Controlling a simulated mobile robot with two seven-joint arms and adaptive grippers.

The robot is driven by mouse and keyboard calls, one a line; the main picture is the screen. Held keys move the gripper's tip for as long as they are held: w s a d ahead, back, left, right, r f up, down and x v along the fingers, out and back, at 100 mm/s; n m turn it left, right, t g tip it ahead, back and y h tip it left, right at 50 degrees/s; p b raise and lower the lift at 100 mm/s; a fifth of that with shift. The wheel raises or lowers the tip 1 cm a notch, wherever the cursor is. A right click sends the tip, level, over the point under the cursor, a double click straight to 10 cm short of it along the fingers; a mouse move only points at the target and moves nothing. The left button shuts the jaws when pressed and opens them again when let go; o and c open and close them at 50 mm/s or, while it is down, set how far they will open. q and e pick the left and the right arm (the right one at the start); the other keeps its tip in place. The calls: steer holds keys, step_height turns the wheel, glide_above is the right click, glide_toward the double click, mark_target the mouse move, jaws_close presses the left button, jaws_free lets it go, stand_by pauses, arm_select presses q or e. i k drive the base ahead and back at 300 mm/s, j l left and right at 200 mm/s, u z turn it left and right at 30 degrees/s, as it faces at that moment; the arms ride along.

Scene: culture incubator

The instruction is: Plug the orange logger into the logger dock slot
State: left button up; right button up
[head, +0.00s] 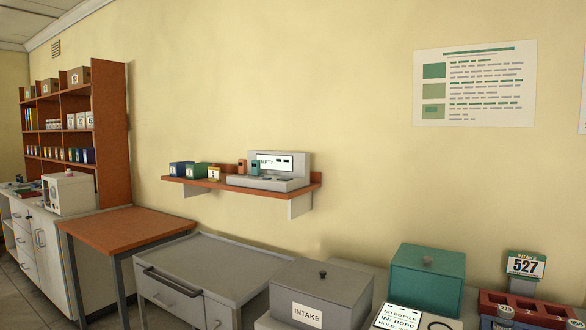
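A small orange logger (242,166) stands on the wooden wall shelf (225,186), just left of a teal logger (255,168). The grey logger dock (284,184) sits at the right of that shelf, with an upright back panel and a small display whose text seems to read "EMPTY". Its slot is too small to make out. I cannot tell whether the orange logger stands behind the dock's base or beside it. Neither of my grippers is in view.
Blue, green and yellow boxes (197,171) stand left on the shelf. Below are a wooden table (125,228) and a grey cart (205,262). A grey intake box (320,285), teal box (428,268) and red rack (530,308) fill the lower right.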

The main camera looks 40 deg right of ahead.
mark_target(242, 162)
steer(key=z, duration=1.15)
